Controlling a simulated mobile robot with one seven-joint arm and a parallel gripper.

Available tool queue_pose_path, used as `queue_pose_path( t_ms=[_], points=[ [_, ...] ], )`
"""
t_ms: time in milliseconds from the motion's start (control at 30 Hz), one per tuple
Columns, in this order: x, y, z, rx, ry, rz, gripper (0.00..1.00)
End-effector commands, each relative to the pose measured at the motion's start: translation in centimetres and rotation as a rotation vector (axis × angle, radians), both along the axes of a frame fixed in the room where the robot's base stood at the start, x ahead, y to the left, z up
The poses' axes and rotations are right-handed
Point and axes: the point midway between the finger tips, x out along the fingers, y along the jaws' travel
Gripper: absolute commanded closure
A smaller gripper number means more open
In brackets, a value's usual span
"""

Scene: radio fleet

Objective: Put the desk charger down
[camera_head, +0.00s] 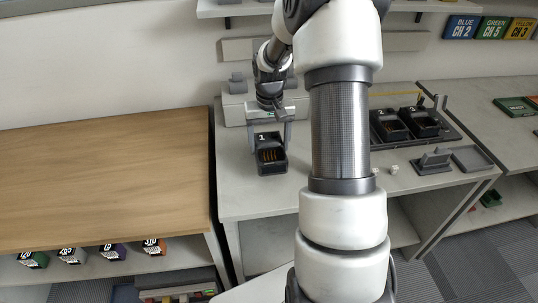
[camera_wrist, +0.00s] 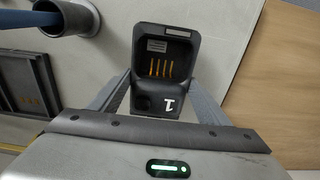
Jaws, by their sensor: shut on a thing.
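The desk charger (camera_head: 271,156) is a black cradle with gold contacts and a white "1" on its top. My gripper (camera_head: 268,128) is shut on it, with a finger on each side. In the wrist view the charger (camera_wrist: 164,70) sits between the two fingers of my gripper (camera_wrist: 160,100), its open pocket facing the camera. It is over the grey table (camera_head: 240,200), near its left part. I cannot tell whether its base touches the tabletop.
A dark tray (camera_head: 455,137) at the right holds two similar black chargers (camera_head: 388,126). A small grey stand (camera_head: 432,162) and small white cubes (camera_head: 393,169) lie in front of it. A wooden table (camera_head: 100,170) adjoins at the left. My arm hides the table's middle.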

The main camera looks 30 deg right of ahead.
Motion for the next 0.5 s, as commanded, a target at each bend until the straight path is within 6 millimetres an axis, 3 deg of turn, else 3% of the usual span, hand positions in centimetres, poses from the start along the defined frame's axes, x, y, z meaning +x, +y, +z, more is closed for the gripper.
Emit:
queue_pose_path(
  t_ms=[300, 500],
  points=[
    [0.0, 0.0, -3.7, 0.000, 0.001, 0.002, 0.61],
    [0.0, 0.0, -3.7, -0.001, -0.002, 0.001, 0.61]
  ],
)
